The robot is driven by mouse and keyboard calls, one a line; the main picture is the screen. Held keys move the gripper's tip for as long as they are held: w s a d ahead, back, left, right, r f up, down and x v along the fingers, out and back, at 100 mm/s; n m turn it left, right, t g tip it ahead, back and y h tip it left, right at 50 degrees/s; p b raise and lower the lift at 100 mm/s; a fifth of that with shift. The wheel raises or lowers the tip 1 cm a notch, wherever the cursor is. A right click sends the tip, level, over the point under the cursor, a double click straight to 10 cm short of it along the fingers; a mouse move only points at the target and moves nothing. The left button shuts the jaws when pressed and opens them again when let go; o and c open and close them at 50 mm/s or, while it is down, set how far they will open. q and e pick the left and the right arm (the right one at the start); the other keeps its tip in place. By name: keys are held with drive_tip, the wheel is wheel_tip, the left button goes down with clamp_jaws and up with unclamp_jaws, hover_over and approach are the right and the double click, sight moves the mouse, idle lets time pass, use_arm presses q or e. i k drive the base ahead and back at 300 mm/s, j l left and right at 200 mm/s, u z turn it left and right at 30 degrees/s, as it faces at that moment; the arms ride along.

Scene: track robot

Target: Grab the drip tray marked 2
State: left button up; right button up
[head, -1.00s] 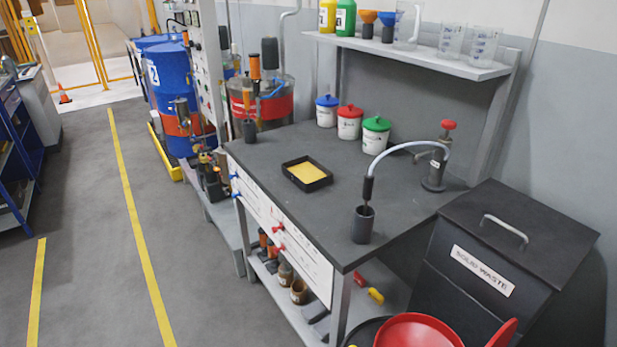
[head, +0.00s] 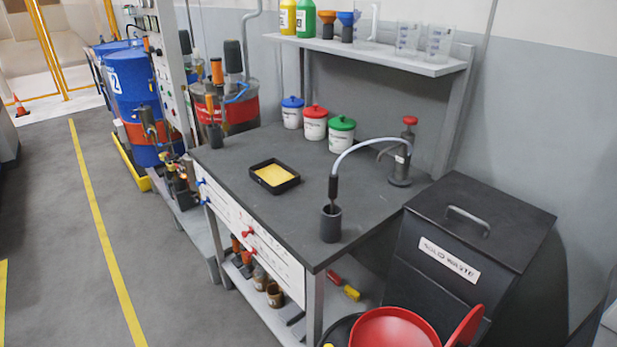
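A small black tray with a yellow sponge-like pad (head: 274,175) lies flat on the dark workbench (head: 355,222). I cannot read a number on it. A blue drum (head: 128,85) at the left carries a white label with a 2. A low yellow tray edge (head: 130,163) shows on the floor at the foot of this drum, partly hidden behind the drum stand. I cannot make out a number on it either. Neither of my grippers is in view.
Lidded white pots (head: 314,122) stand at the bench back, and a dispenser with a curved hose (head: 400,160) stands at the right. The floor (head: 55,230) at left is clear.

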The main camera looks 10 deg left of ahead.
sight(276, 176)
drive_tip(key=i+j+z, duration=0.25)
drive_tip(key=j+z, duration=0.25)
drive_tip(key=i+j+z, duration=0.2)
drive_tip(key=j, duration=0.25)
